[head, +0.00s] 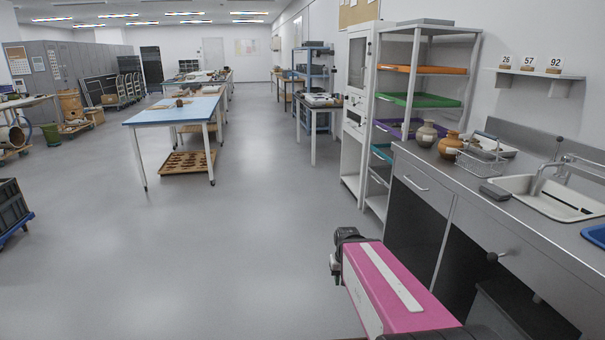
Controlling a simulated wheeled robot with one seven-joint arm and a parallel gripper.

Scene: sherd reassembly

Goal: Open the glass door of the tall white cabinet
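The tall white cabinet (352,140) stands against the right wall, beyond the near shelf rack. A glass pane (357,64) in a white frame shows on its upper part, with small dark fittings below it. I see the cabinet at a steep angle, so I cannot tell whether the glass door is fully closed, and its handle is not clear. My gripper (337,268) is at the dark end of my pink arm, low in the picture, in front of the cabinet and well apart from it. Its fingers are too hidden to tell whether they are open.
A metal rack (420,62) with coloured trays stands just in front of the cabinet. A steel counter (470,190) with pots and a sink runs along the right. A blue-topped table (172,112) is at left. The grey floor (240,225) between is clear.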

